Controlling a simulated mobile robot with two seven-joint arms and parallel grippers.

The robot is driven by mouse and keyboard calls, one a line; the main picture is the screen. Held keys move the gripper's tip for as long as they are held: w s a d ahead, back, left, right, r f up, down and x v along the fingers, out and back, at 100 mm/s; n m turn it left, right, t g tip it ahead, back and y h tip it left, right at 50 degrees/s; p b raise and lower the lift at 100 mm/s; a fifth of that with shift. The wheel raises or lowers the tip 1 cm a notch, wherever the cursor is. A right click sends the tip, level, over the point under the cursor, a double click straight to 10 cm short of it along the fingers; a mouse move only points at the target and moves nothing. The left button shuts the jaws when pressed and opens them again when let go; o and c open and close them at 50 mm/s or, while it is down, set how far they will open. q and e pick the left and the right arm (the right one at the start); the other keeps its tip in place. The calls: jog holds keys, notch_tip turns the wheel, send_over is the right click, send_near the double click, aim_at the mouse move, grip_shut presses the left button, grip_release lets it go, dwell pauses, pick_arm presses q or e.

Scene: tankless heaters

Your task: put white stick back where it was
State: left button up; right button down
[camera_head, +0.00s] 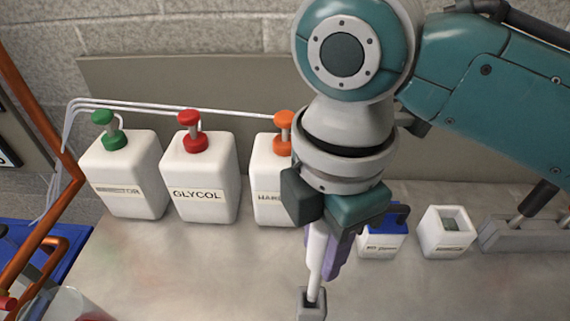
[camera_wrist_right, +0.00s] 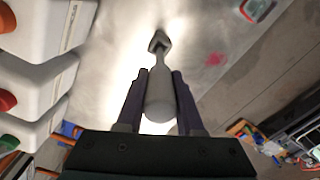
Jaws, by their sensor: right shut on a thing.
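My right gripper (camera_head: 325,258) points down over the counter, its purple fingers shut on the white stick (camera_head: 316,262). The stick is near upright, with a slim lower end and a thicker upper end. In the right wrist view the stick (camera_wrist_right: 160,98) lies between the two fingers (camera_wrist_right: 159,92). Its lower end meets the mouth of a small grey square holder (camera_head: 311,309), which also shows in the wrist view (camera_wrist_right: 158,40). I cannot tell how deep the tip sits in it. My left gripper is not in view.
White pump jugs with green (camera_head: 125,178), red (camera_head: 200,182) and orange (camera_head: 270,170) tops stand left of my arm. A blue-lidded box (camera_head: 381,244), an open white container (camera_head: 446,235) and a grey rack (camera_head: 515,236) stand right. Counter left of the holder is clear.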

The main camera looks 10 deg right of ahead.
aim_at(317, 276)
notch_tip(317, 276, down, 7)
jog(key=shift+b, duration=0.5)
jog(key=shift+f, duration=0.1)
jog(key=shift+f, duration=0.2)
jog(key=c, duration=0.5)
grip_release()
jog(key=shift+c, duration=0.2)
jog(key=shift+r, duration=0.1)
